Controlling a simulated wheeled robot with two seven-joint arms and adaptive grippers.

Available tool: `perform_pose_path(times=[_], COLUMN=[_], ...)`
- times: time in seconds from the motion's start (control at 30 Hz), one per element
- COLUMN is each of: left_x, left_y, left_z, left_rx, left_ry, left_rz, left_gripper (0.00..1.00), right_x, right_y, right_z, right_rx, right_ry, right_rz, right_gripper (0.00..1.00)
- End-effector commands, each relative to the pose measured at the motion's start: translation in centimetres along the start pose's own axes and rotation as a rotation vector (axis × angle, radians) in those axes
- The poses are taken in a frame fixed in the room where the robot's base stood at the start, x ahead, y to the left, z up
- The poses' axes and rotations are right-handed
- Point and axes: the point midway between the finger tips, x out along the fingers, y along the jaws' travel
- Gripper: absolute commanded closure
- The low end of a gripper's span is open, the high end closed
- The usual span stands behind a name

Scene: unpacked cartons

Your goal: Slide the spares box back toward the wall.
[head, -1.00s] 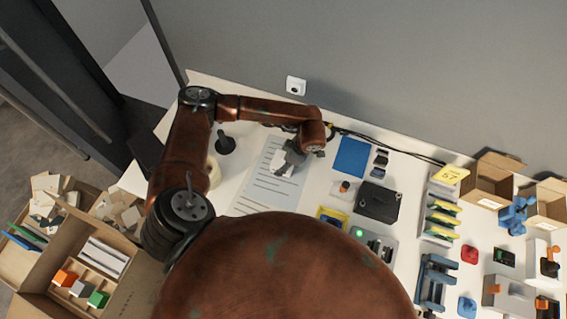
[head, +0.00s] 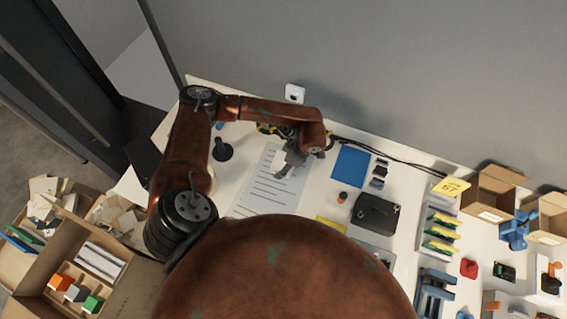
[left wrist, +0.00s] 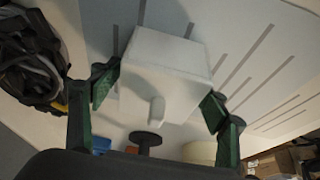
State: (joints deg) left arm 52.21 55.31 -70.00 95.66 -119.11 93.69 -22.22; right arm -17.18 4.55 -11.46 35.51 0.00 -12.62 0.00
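My left gripper (head: 289,161) is above the lined paper near the back of the table. In the left wrist view its green-padded fingers (left wrist: 158,92) lie along opposite sides of a white box (left wrist: 168,62) with a small tab, and seem to touch it. The head view hides this box behind the gripper. No readable label says which thing is the spares box. Two open brown cartons, a left one (head: 490,194) and a right one (head: 546,218), stand at the back right by the wall. My right gripper is not in view.
The lined paper (head: 268,186), a blue sheet (head: 351,166), a black case (head: 377,214) and a yellow-signed rack (head: 441,225) lie on the white table. Cables run along the wall (head: 400,80). A black round-based object (head: 222,151) stands left of the paper.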

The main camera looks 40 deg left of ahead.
Motion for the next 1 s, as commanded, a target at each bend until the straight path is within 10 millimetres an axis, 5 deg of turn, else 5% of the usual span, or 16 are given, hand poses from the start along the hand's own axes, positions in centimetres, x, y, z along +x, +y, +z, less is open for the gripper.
perform_pose_path(times=[0.47, 1.0], left_x=[-0.8, -10.5], left_y=[0.1, 0.1], left_z=[0.1, 0.1], left_rx=[0.002, 0.002], left_ry=[-0.001, -0.001], left_rz=[0.003, 0.003], left_gripper=[0.22, 0.22], right_x=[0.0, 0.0], right_y=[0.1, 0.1], right_z=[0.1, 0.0], right_rx=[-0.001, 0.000], right_ry=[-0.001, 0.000], right_rz=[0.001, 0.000], right_gripper=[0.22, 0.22])
